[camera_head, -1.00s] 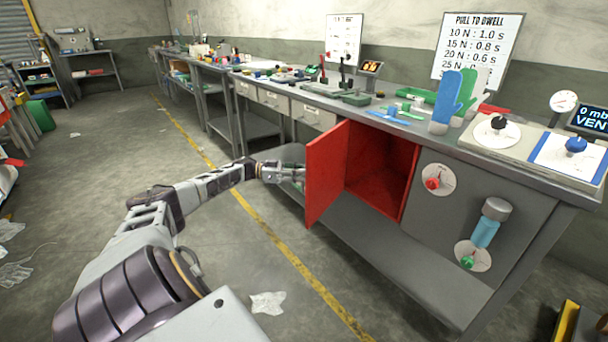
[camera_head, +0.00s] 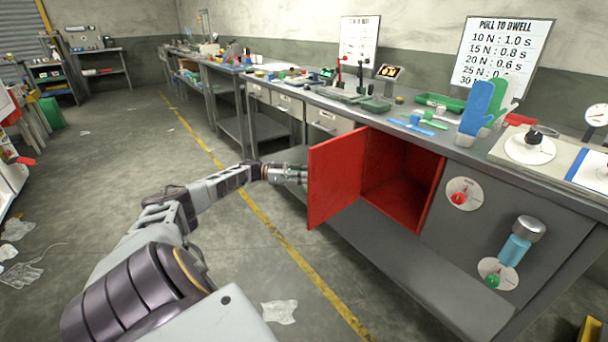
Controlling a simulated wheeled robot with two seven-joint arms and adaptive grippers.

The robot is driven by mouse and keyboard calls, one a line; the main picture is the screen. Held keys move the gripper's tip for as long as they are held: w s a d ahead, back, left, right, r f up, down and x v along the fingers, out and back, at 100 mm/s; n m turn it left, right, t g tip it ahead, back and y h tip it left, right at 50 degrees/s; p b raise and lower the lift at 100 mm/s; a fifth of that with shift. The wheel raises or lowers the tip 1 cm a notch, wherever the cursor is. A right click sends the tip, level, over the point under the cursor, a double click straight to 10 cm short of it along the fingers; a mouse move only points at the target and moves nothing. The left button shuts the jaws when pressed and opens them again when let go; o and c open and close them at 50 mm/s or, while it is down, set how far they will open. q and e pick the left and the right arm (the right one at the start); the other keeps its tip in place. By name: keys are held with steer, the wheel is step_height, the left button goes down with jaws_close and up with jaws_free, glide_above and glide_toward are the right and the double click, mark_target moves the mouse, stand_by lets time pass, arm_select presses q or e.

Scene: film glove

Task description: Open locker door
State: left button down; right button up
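The red locker door (camera_head: 337,178) stands swung out from the red locker (camera_head: 398,186) under the workbench, and the empty-looking red inside shows. The door's hinge side is at the locker's left edge. My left arm reaches in from the lower left, and my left gripper (camera_head: 298,176) is at the door's outer face, near its free left edge. The fingertips are hidden or too small to tell whether they touch the door or are shut on it. My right gripper is not in view.
The grey workbench (camera_head: 440,130) carries blue and green gloves (camera_head: 476,108), a green tray (camera_head: 438,102) and gauges. A red knob (camera_head: 458,198) and a blue bottle (camera_head: 515,248) are on its front panel. Open floor lies left, with crumpled plastic (camera_head: 280,311) on it.

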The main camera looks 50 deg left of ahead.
arm_select(q)
steer(key=c, duration=1.6)
jaws_free()
steer(key=shift+w+r, duration=0.4)
steer(key=shift+r, duration=0.05)
steer(key=shift+c, duration=0.2)
steer(key=shift+o, duration=0.8)
steer(key=shift+w+d+f, duration=0.1)
steer(key=shift+w+d, duration=0.05)
steer(key=shift+w, duration=0.3)
steer(key=shift+s, duration=0.2)
steer(key=shift+c, duration=0.3)
steer(key=v, duration=1.2)
steer(key=shift+s+f, duration=0.2)
steer(key=shift+f, duration=0.2)
